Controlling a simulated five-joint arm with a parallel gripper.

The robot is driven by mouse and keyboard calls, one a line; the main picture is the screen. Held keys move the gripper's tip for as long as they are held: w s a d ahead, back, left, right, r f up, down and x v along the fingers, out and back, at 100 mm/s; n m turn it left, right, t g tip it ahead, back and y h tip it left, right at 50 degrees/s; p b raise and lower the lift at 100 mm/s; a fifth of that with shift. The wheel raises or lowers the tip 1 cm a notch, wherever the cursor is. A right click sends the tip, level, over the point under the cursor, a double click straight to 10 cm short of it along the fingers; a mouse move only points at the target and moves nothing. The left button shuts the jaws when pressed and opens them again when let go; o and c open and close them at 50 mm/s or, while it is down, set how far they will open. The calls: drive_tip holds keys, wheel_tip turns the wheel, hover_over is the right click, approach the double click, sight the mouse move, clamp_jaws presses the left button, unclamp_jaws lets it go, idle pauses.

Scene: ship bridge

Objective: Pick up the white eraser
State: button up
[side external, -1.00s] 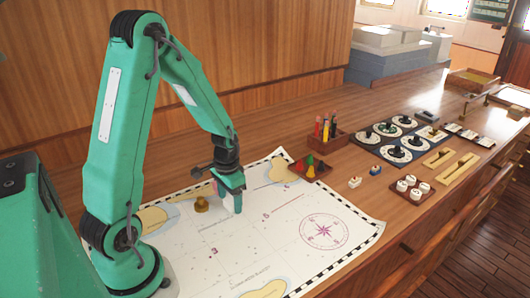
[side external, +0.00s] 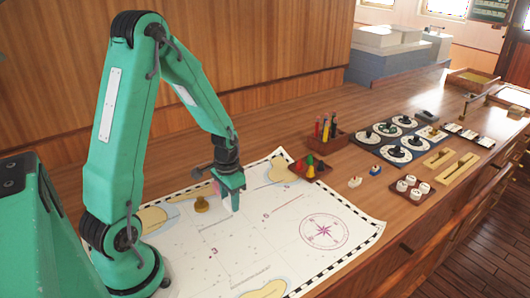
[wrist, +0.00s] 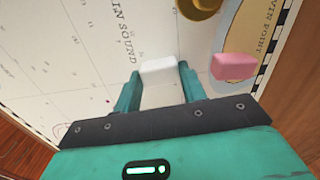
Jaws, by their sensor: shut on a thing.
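The white eraser (wrist: 158,70) sits between the two fingertips of my gripper (wrist: 159,77) in the wrist view, with a finger against each side. In the side view my gripper (side external: 231,188) is over the chart, and a small white end of the eraser (side external: 235,203) shows below the fingers. The eraser appears to be held a little above the chart, but the gap is hard to judge against the white paper.
A pink eraser (wrist: 233,67) lies to the right in the wrist view. A brass piece (side external: 201,204) stands on the chart (side external: 280,235) left of my gripper. A tray of coloured pieces (side external: 310,168) and a pencil box (side external: 327,139) are behind right. The chart's front is clear.

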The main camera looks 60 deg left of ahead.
drive_tip(key=shift+r, duration=0.1)
drive_tip(key=shift+r, duration=0.7)
drive_tip(key=r, duration=0.2)
drive_tip(key=shift+d+r, duration=0.25)
drive_tip(key=shift+r, duration=0.15)
drive_tip(key=s+d+r, duration=0.1)
drive_tip(key=d+r, duration=0.5)
drive_tip(key=d, duration=0.5)
drive_tip(key=shift+s+r, duration=0.2)
drive_tip(key=shift+r, duration=0.1)
